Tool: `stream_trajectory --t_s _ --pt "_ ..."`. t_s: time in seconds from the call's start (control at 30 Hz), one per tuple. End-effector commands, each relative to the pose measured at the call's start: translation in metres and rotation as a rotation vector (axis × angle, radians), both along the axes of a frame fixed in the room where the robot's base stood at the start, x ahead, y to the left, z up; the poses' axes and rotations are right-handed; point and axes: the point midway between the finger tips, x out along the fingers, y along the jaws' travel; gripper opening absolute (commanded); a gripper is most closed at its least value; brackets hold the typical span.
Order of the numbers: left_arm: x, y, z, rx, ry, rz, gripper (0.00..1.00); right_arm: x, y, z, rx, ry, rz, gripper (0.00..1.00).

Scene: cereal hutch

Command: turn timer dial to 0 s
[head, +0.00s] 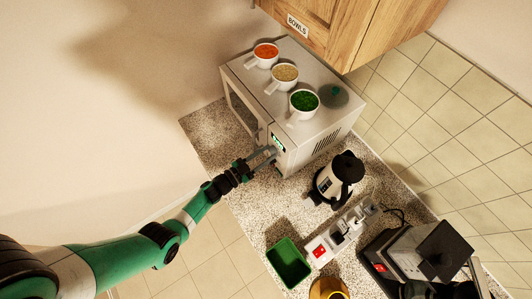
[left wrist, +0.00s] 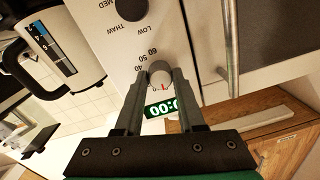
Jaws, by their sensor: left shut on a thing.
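The timer dial (left wrist: 160,74) is a small pale knob on the microwave's control panel, with a red mark near the 0 end of its scale. The numbers 40, 50 and 60 show beside it. My left gripper (head: 268,153) is at the front of the microwave (head: 316,132). In the left wrist view the left gripper (left wrist: 160,76) is shut on the timer dial, one finger on each side. The green display (left wrist: 160,108) shows upside down and seems to read 0:00, partly covered by a finger. My right gripper is not in view.
Three white cups stand on the microwave, holding orange (head: 265,51), beige (head: 285,73) and green (head: 304,101) contents. A second dial (left wrist: 132,8) marked LOW, THAW and MED is on the panel. The door handle (left wrist: 229,50) is close by. A kettle (head: 339,178) stands beside the microwave.

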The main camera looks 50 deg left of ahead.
Motion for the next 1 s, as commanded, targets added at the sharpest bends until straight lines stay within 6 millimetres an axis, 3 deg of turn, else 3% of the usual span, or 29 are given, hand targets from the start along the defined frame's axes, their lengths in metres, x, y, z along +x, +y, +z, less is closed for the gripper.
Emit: stream_trajectory --t_s 0.67,0.7,0.83,1.0 --pt "0.0001 0.0001 0.0001 -0.065 0.009 0.0 0.0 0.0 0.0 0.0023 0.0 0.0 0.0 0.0" --pt "0.0001 0.0001 0.0001 -0.065 0.009 0.0 0.45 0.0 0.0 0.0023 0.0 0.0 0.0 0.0" --pt "0.0001 0.0 0.0001 -0.064 0.009 0.001 0.68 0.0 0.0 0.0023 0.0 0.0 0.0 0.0" --pt "0.0001 0.0 0.0001 -0.063 0.01 0.0 0.68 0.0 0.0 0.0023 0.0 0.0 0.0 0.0"
